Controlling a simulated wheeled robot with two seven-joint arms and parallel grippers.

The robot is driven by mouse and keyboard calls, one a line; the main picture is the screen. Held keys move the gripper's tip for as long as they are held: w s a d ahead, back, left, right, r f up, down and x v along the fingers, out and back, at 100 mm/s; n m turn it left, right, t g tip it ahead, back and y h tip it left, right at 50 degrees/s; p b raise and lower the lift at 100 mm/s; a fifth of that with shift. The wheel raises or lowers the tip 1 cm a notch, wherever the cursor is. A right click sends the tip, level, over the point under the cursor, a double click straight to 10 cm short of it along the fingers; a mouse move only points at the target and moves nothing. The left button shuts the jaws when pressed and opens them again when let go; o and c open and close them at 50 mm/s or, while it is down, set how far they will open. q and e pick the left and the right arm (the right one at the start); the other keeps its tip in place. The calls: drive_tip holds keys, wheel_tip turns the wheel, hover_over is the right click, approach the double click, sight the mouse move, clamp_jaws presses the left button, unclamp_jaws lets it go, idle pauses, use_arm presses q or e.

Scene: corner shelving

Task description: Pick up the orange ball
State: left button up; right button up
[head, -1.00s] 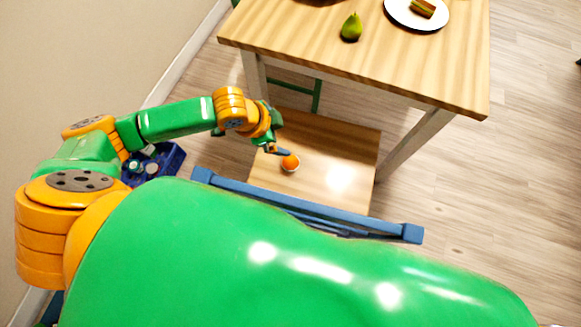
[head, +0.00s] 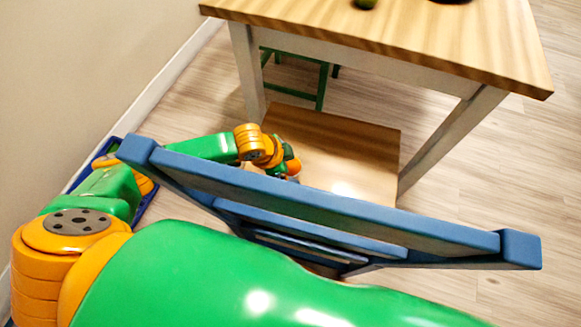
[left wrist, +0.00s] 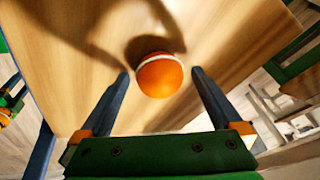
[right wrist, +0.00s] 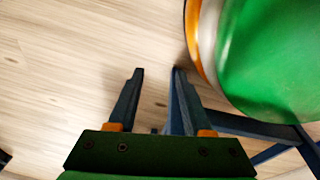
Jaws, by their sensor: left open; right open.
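The orange ball (left wrist: 160,78) sits on the wooden chair seat (head: 350,145), with a pale rim showing behind it; I cannot tell what the rim belongs to. In the head view only a small part of the ball (head: 293,168) shows beside my left gripper (head: 289,172). In the left wrist view my left gripper (left wrist: 160,72) is open, with one finger on each side of the ball and a gap to each. My right gripper (right wrist: 158,72) is open and empty over the floor; it is out of the head view.
The blue chair back (head: 330,210) rises between my body and the seat, with my left arm passing behind its left end. A wooden table (head: 400,40) stands beyond the seat. A green frame (head: 320,85) is under it. Floor at right (head: 500,190) is clear.

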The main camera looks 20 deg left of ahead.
use_arm(q)
drive_tip(key=shift+r, duration=0.1)
drive_tip(key=c, duration=1.3)
